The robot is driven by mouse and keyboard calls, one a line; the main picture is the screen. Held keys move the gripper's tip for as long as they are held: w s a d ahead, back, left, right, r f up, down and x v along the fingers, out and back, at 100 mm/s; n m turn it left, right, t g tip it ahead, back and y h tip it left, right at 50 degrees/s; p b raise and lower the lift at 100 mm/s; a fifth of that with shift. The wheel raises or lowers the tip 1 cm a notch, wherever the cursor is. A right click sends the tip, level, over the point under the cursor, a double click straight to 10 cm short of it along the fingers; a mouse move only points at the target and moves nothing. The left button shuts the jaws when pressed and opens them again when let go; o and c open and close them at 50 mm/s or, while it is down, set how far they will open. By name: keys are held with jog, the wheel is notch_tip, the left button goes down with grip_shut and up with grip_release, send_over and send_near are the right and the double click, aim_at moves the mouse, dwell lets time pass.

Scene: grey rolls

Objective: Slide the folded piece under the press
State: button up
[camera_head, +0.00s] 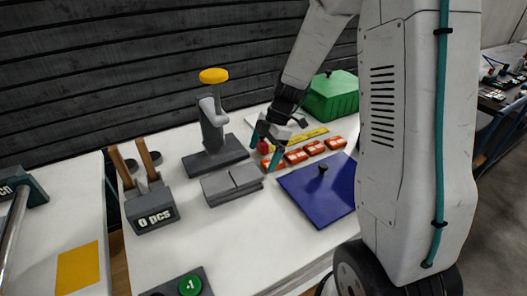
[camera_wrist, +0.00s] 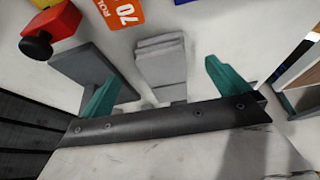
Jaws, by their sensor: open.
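The grey folded piece (camera_head: 232,185) lies flat on the white table, in front of the press. It also shows as a layered grey stack in the wrist view (camera_wrist: 162,60). The press (camera_head: 212,128) stands upright with a yellow knob (camera_head: 213,75) on top and a dark grey base (camera_head: 215,161). My gripper (camera_head: 266,150) is open, with its teal fingers just to the right of the folded piece. In the wrist view my gripper (camera_wrist: 162,75) has one finger on each side of the stack's line, and nothing is held. I cannot tell its height above the table.
A blue board (camera_head: 328,195) with a black knob lies to the right. A green box (camera_head: 332,98) stands at the back. A "0 pcs" holder (camera_head: 153,212) with wooden handles stands left.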

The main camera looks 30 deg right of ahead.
aim_at(256, 169)
jog(key=shift+x, duration=3.9)
jog(key=c, duration=1)
